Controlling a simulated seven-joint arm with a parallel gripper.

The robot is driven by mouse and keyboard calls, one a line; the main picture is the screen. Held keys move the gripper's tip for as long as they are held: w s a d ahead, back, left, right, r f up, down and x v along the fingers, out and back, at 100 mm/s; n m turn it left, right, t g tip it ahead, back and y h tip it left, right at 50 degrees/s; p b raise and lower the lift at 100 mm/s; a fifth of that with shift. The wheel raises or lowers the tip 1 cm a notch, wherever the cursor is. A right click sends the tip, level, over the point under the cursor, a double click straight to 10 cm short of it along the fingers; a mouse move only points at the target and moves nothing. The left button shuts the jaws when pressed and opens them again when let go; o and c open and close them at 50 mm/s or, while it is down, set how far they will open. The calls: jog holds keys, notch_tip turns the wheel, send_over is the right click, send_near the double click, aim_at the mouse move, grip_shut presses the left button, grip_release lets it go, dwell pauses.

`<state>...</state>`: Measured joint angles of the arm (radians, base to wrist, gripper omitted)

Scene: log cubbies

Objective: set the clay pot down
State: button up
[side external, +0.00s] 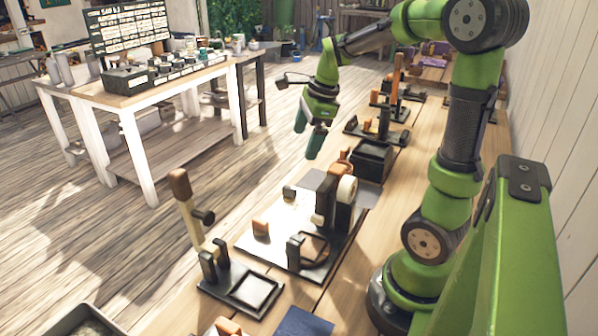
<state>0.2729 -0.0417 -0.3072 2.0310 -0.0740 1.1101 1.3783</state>
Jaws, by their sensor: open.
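My gripper (308,139) hangs above the far end of the grey sheet, with its two teal fingers apart and nothing seen between them. A small terracotta-brown rounded object (344,160), which looks like the clay pot, stands below and to the right of the fingers, beside a black open box (373,160). It appears upright and apart from my gripper. Its base is partly hidden by the things in front of it, so I cannot tell exactly what it rests on.
A shiny grey sheet (268,248) on the wooden bench carries small wooden blocks and a black stand with a pale roll (346,190). A black stand with a tall wooden post (188,210) is nearer. More stands (385,120) fill the bench behind. Open floor lies left.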

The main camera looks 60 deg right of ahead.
jog(key=s+a+r+n+t, duration=0.2)
jog(key=s+a+n, duration=0.2)
jog(key=a+n, duration=0.5)
jog(key=s+a+r+n+t+y, duration=0.1)
jog(key=s+a+n, duration=0.3)
jog(key=a+n, duration=0.6)
jog(key=r+n, duration=0.1)
jog(key=n, duration=0.3)
jog(key=shift+a+t, duration=0.25)
jog(key=shift+t, duration=0.15)
